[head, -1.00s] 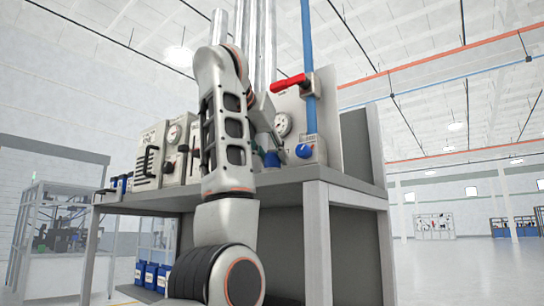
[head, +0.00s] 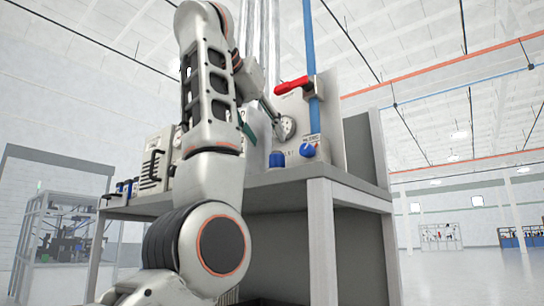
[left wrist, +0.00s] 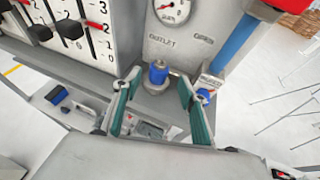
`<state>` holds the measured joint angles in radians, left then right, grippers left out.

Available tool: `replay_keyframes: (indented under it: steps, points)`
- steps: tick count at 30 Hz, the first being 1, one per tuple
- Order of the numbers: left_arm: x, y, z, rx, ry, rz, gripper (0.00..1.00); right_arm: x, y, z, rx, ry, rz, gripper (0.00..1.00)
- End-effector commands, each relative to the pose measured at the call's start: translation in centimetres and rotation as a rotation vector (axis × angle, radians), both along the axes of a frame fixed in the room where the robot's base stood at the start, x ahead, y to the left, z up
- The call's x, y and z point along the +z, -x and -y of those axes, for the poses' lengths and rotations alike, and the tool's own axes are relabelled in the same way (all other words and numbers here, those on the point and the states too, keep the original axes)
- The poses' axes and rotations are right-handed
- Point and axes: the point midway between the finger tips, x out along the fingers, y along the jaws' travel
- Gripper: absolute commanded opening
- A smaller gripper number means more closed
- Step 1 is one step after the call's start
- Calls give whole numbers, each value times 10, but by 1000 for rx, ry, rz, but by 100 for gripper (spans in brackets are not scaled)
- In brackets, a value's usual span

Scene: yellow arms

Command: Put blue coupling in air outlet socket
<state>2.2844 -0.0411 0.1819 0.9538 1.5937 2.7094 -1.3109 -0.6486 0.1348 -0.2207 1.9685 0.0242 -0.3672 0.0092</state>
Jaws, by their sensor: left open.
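The blue coupling (head: 277,159) stands upright on the bench top, below the gauge panel. In the left wrist view, the coupling (left wrist: 158,74) sits on a grey round fitting (left wrist: 156,88) beneath the OUTLET lettering. I cannot tell how deep it sits in the fitting. My left gripper (head: 260,122) is open and empty, above and apart from the coupling. Its green-padded fingers (left wrist: 159,92) show on either side below the coupling in the left wrist view. My right gripper is in neither view.
A blue knob (head: 308,150) is right of the coupling. A red-handled valve (head: 293,86) sits on a blue vertical pipe (head: 308,45). A gauge (head: 286,128) is on the panel. Lever boxes (head: 155,165) stand at the left of the bench (head: 340,186).

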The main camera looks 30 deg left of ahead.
Motion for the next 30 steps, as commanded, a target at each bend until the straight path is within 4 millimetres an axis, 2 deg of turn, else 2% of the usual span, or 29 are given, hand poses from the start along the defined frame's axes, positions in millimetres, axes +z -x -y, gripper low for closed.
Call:
replay_keyframes:
  steps: [3, 9, 30]
  points:
    - [6, 18, 4, -3, -1, 0, 42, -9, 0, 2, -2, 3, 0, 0]
    - [14, 34, 6, -1, 1, -1, 42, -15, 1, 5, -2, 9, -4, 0]
    - [16, 38, 7, -1, 1, -1, 42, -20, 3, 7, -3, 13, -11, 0]
